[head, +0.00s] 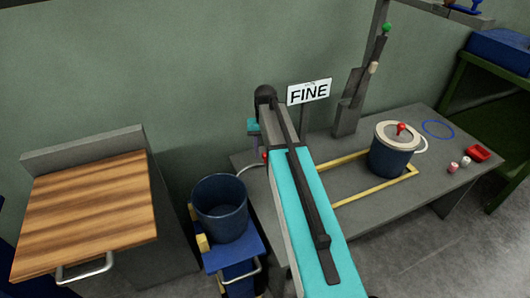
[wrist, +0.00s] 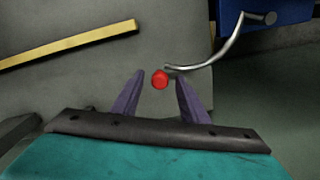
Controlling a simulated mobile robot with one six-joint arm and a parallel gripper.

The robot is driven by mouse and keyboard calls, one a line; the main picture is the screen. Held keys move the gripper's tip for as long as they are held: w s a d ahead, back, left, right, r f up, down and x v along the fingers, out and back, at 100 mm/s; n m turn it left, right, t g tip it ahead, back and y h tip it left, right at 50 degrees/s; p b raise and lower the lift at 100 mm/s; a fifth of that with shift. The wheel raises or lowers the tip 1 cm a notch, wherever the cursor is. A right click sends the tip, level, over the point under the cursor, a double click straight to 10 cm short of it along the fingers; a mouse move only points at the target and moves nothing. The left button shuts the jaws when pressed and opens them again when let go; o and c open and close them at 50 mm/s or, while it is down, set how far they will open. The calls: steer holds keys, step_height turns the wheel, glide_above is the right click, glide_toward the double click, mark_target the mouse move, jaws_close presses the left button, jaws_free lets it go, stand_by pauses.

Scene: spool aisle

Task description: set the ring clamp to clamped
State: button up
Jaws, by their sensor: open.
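A red knob (wrist: 160,79) shows between the fingertips of my gripper (wrist: 158,76) in the wrist view. The fingers are open, with a gap on each side of the knob; I cannot tell the height between them. A curved metal rod (wrist: 222,52) starts beside the knob and runs up right toward a blue part. In the head view the red knob (head: 265,156) and pale rod (head: 243,169) show just left of my arm, at the table's left edge. No part is clearly readable as the ring clamp; my arm hides some of this area.
A lidded blue pot (head: 387,158) stands on the grey table (head: 350,216) inside a yellow outline. An open pot (head: 220,212) sits on a blue stand (head: 232,254); a wooden-topped cabinet (head: 85,215) is further left.

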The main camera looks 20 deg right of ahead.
steer(key=shift+f, duration=0.1)
steer(key=shift+c, duration=0.4)
jaws_close()
steer(key=shift+s+a, duration=0.1)
steer(key=shift+a, duration=0.1)
